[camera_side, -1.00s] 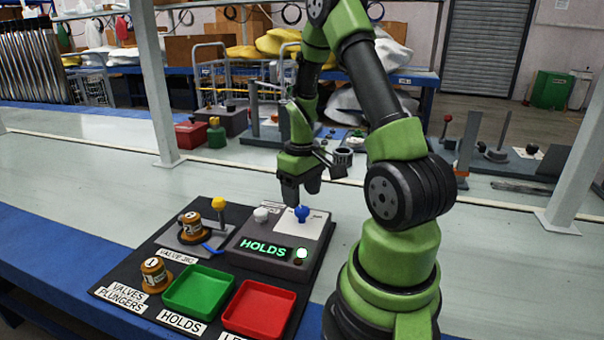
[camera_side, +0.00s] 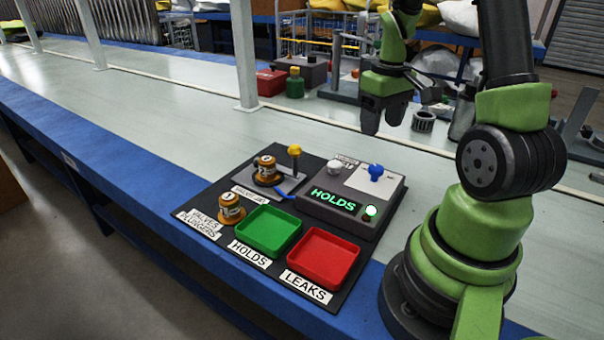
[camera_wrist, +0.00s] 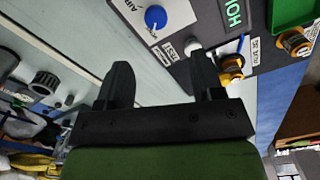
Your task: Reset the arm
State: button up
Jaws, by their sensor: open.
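My gripper (camera_side: 384,116) is open and empty. It hangs above the bench behind the test box, and its two fingers stand apart in the wrist view (camera_wrist: 163,85). The dark test box (camera_side: 330,215) shows a green lit HOLDS sign and a lit green lamp (camera_side: 371,211). A blue knob (camera_side: 376,171) and a white knob (camera_side: 334,167) stand on it. A brown valve (camera_side: 267,172) sits in the fixture beside a yellow-topped lever (camera_side: 294,151). Another brown valve (camera_side: 231,209) stands on the VALVES PLUNGERS spot.
The green HOLDS tray (camera_side: 268,231) and the red LEAKS tray (camera_side: 323,258) are empty, at the front of the black mat. A white post (camera_side: 245,60) rises behind the mat. A red box (camera_side: 271,82) and a green bottle (camera_side: 295,84) stand farther back. The bench left is clear.

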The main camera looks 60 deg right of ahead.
jog(key=w+a+r+t, duration=0.2)
jog(key=a+r+t, duration=0.1)
jog(key=a+r, duration=0.7)
jog(key=s+a+r+t+y, duration=0.1)
jog(key=s+a+r+t, duration=0.1)
jog(key=a, duration=0.4)
jog(key=s+a+r+t+y, duration=0.1)
jog(key=s+a+r+t, duration=0.1)
jog(key=s+a, duration=0.3)
jog(key=shift+a, duration=0.65)
